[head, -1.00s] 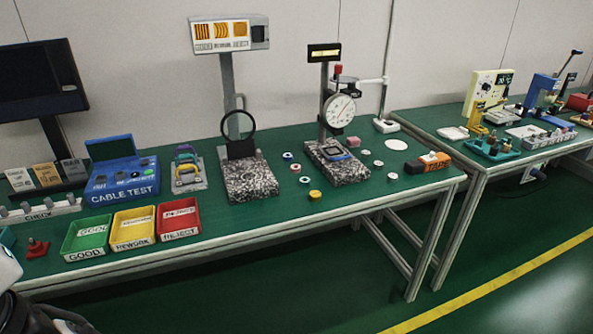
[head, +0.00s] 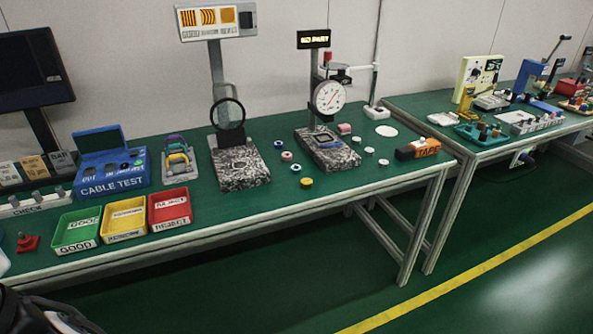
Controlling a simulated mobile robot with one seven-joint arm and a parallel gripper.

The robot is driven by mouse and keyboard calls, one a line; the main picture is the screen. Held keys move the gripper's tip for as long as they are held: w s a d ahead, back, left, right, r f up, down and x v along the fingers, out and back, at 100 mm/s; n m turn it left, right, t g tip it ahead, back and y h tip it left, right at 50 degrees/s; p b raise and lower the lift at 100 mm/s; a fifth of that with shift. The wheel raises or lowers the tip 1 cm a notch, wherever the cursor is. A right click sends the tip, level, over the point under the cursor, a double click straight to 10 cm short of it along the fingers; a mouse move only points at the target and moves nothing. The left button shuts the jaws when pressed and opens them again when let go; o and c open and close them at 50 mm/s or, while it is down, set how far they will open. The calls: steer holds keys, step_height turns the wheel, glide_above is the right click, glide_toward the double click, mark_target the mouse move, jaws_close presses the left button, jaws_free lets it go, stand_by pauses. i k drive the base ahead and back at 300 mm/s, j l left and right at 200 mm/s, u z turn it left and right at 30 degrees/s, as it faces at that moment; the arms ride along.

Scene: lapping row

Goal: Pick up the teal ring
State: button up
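A small teal ring (head: 295,168) lies on the green bench top, between the two speckled stone plates. A pink ring (head: 287,156), a blue ring (head: 278,172) and a yellow ring (head: 306,182) lie close around it. The rings are small in this view, so their exact shades are hard to tell. My gripper is not in view. Only a dark part of my own body shows at the lower left corner.
The dial gauge stand (head: 327,97) rises right of the rings, and a speckled plate (head: 241,168) with a black hoop stands left. Several white discs and an orange tape box (head: 417,150) lie further right. Bench top in front of the rings is clear.

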mark_target(295, 169)
steer(key=i+j, duration=0.25)
steer(key=i, duration=0.2)
steer(key=i+j, duration=0.25)
steer(key=i, duration=0.15)
steer(key=i+j, duration=0.3)
steer(key=i, duration=0.15)
